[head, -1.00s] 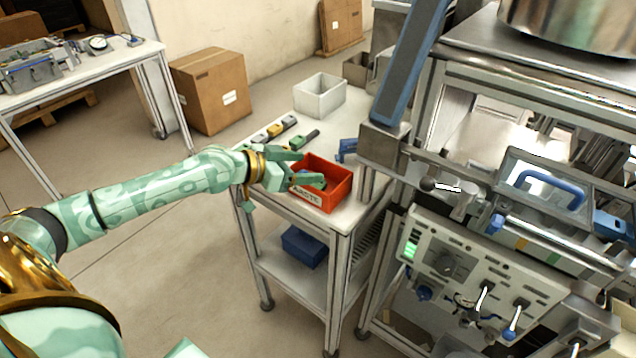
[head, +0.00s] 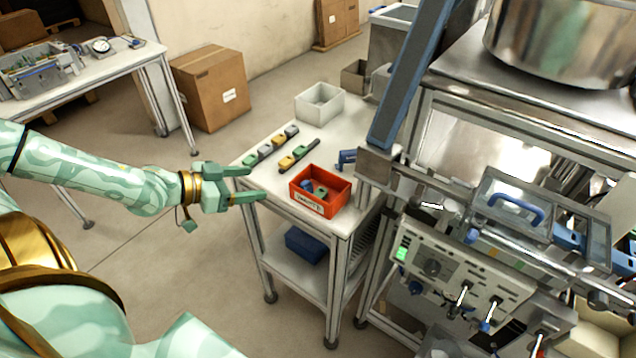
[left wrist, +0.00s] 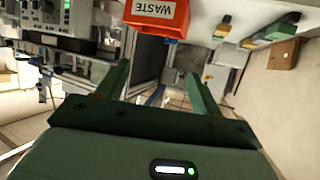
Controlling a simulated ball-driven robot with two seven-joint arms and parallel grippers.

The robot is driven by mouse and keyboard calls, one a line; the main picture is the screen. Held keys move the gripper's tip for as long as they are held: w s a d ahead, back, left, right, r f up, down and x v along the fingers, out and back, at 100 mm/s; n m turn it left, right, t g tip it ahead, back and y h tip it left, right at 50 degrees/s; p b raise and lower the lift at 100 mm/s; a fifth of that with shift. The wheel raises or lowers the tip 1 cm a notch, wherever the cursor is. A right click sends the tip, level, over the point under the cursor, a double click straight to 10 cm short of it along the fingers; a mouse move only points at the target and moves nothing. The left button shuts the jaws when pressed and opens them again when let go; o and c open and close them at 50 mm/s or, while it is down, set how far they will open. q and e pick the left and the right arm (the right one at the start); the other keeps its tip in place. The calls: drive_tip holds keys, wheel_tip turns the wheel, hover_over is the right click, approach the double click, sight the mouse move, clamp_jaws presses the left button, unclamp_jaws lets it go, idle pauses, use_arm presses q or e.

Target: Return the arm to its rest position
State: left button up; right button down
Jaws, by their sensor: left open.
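My left gripper (head: 250,183) is open and empty, at the left edge of the small white table (head: 328,140). Its two green fingers also show apart in the left wrist view (left wrist: 158,95), with nothing between them. An orange-red bin (head: 318,208) stands on the table to the right of the gripper, apart from it. Small blue and green pieces (head: 316,189) lie in the bin. The bin's WASTE label shows in the left wrist view (left wrist: 154,9). My right gripper is not in view.
Several small yellow, green and grey parts (head: 272,145) lie in rows on the table, with a white box (head: 319,104) behind. A metal machine frame (head: 375,190) stands close on the right. A blue bin (head: 306,243) sits on the lower shelf. The floor at left is open.

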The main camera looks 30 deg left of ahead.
use_arm(q)
drive_tip(key=shift+s+a, duration=0.2)
drive_tip(key=shift+s, duration=0.05)
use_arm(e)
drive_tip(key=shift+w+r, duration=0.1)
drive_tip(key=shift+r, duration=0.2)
